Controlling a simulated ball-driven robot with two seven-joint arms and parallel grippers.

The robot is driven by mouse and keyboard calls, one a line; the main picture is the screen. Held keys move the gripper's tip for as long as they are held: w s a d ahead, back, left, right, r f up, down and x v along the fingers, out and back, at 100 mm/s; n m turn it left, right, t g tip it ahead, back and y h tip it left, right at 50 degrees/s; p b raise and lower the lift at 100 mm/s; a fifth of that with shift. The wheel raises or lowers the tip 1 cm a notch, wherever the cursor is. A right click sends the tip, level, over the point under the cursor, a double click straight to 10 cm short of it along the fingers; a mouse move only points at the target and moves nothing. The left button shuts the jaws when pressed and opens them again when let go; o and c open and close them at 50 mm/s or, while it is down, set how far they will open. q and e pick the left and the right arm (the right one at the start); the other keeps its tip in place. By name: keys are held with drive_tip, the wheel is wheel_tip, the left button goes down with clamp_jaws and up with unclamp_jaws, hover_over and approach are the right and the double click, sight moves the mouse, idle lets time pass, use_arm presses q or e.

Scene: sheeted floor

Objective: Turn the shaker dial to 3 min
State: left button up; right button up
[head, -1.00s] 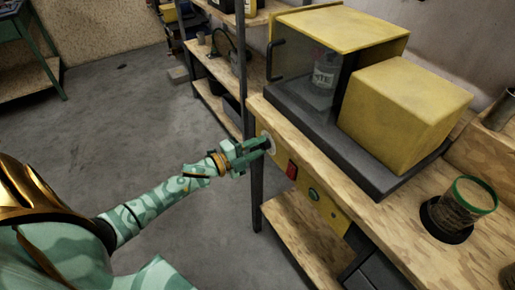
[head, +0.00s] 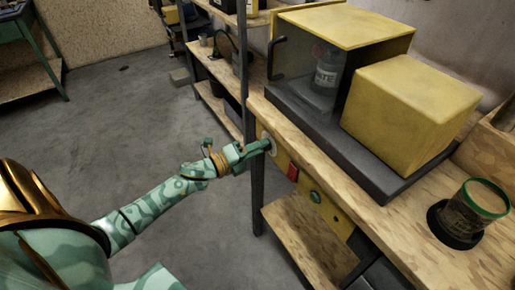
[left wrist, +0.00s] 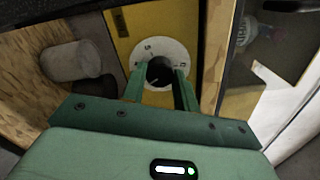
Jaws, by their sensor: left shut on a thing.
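The shaker dial is a dark knob (left wrist: 160,70) on a white round scale plate (left wrist: 150,50), set in a yellow panel (head: 328,213) on the bench front. My left gripper (head: 267,145) reaches the dial at the panel's left end. In the left wrist view its green fingers (left wrist: 162,82) stand on both sides of the knob and are shut on it. Some marks show on the scale, but I cannot read the setting. The shaker (head: 400,115) is a yellow box with a clear-fronted chamber, holding a labelled bottle (head: 326,72). My right gripper is not in view.
A red switch (head: 292,173) and a green round button (head: 315,197) sit right of the dial. A green-rimmed jar (head: 474,210) stands on the wooden bench top. A shelf rack (head: 210,60) stands behind.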

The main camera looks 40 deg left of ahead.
use_arm(q)
drive_tip(key=shift+f, duration=0.1)
drive_tip(key=o, duration=1)
drive_tip(key=p+v, duration=0.2)
drive_tip(key=v, duration=1.4)
drive_tip(key=shift+s, duration=0.2)
